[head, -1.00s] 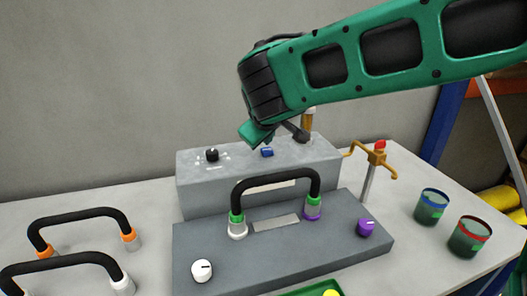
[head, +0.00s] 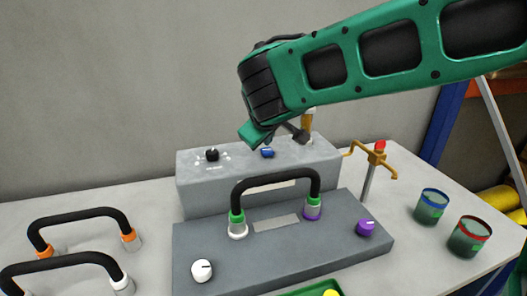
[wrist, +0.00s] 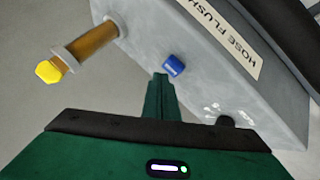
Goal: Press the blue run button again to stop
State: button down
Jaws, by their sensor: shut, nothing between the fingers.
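The blue run button (head: 267,153) sits on top of the grey box (head: 200,183) at the back of the table. In the wrist view the blue button (wrist: 173,66) lies just beyond the tips of my gripper (wrist: 161,79). My gripper's green fingers are together with nothing held. A small gap seems to show between the tips and the button in that picture; I cannot tell whether they touch. In the head view my arm reaches in from the upper right, its end just above and left of the button.
A black knob (head: 212,154) and an amber cylinder (wrist: 92,42) with a yellow end are on the box near the button. A black hose (head: 275,178) arches over the front panel (head: 275,243). A brass valve (head: 377,157) and two cups stand right.

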aim_at(267, 152)
jog(key=shift+f, duration=0.25)
jog(key=shift+f, duration=0.55)
dwell(0.8)
jog(key=shift+r, duration=0.95)
jog(key=shift+r, duration=2.5)
